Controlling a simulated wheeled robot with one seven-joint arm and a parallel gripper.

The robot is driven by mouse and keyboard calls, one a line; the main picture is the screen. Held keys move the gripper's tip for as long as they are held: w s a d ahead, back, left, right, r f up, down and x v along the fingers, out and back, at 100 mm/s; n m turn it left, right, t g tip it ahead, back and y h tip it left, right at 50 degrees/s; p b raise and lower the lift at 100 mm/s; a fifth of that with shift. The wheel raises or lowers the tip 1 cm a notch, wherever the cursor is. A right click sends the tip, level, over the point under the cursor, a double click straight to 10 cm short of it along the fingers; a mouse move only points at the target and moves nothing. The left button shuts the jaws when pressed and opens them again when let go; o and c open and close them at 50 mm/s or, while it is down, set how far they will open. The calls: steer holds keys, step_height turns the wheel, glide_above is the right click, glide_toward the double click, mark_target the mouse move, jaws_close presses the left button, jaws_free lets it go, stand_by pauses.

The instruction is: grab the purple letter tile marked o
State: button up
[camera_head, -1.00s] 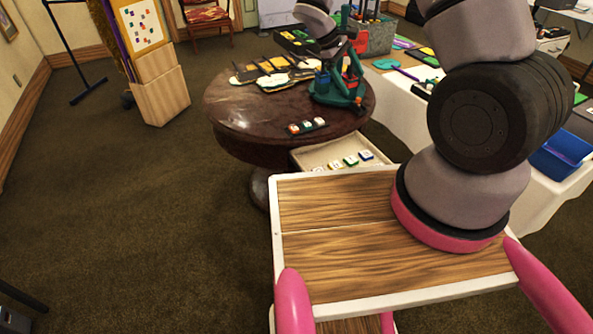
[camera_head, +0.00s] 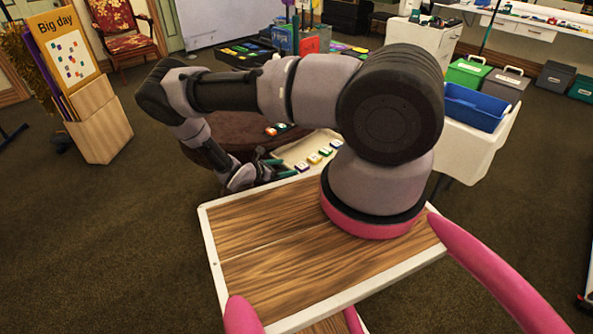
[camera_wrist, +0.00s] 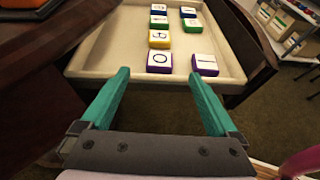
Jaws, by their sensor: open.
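The purple letter tile marked o (camera_wrist: 159,62) lies face up near the front of a cream drawer (camera_wrist: 112,62) in the wrist view. A second purple tile (camera_wrist: 204,64) with a different mark lies just to its right. My gripper (camera_wrist: 158,78) is open and empty, its two teal fingers pointing into the drawer. The o tile appears between and beyond the fingertips; no contact shows. In the head view my gripper (camera_head: 276,168) is at the drawer's near left side, and a purple tile (camera_head: 302,167) shows beside it, its letter too small to read.
A yellow tile (camera_wrist: 159,39) and green tile (camera_wrist: 159,21) lie behind the o tile, with more tiles farther back. The drawer's walls surround them. The dark round table (camera_head: 232,130) stands left of the drawer, partly hidden by my arm.

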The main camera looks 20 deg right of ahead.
mark_target(304, 164)
steer(key=x, duration=1)
steer(key=shift+d+f, duration=0.1)
steer(key=c, duration=1.4)
